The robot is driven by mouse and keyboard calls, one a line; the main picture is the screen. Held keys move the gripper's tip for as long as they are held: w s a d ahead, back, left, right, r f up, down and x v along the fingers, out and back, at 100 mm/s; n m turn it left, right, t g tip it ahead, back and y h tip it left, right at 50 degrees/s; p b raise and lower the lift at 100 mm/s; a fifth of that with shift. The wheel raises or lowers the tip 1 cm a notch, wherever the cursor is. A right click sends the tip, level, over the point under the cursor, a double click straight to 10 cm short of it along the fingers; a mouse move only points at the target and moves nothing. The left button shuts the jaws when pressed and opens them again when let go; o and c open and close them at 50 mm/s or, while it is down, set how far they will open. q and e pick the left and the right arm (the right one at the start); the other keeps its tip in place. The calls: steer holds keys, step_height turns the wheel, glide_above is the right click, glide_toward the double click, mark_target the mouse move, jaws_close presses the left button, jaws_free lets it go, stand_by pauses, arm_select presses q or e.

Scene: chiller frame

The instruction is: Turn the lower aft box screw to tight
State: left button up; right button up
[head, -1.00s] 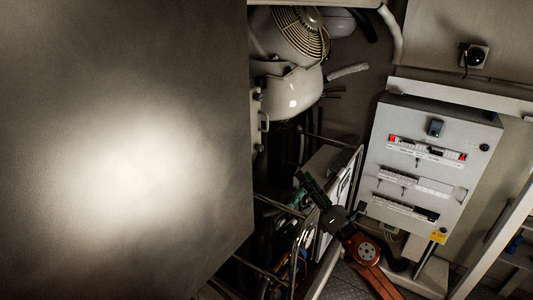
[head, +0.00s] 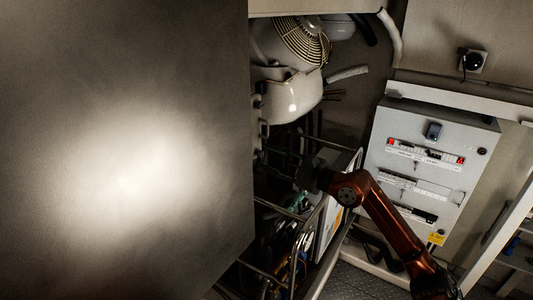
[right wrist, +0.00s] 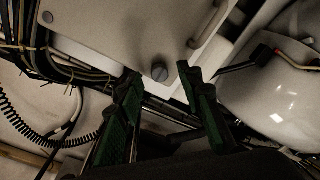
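In the right wrist view a pale box (right wrist: 125,30) fills the top, with a round slotted-looking screw head (right wrist: 159,72) at its lower edge. A second round screw (right wrist: 47,17) shows at the box's left corner. I cannot tell from the markings which one is the lower aft screw. My right gripper (right wrist: 160,82) is open, its green-padded fingers apart. The first screw appears between the fingertips, seemingly beyond them, with no visible contact. In the head view my right gripper (head: 304,174) is dark and small among frame bars. My left gripper is out of view.
A large grey panel (head: 120,150) blocks the left half of the head view. A white rounded vessel (head: 290,98) and metal frame bars (head: 280,208) crowd the right gripper. A control cabinet (head: 425,170) stands at right. Black cables (right wrist: 25,45) run left of the box.

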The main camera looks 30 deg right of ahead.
steer(key=shift+w+a, duration=0.3)
steer(key=shift+w, duration=0.35)
steer(key=shift+c, duration=0.6)
jaws_close()
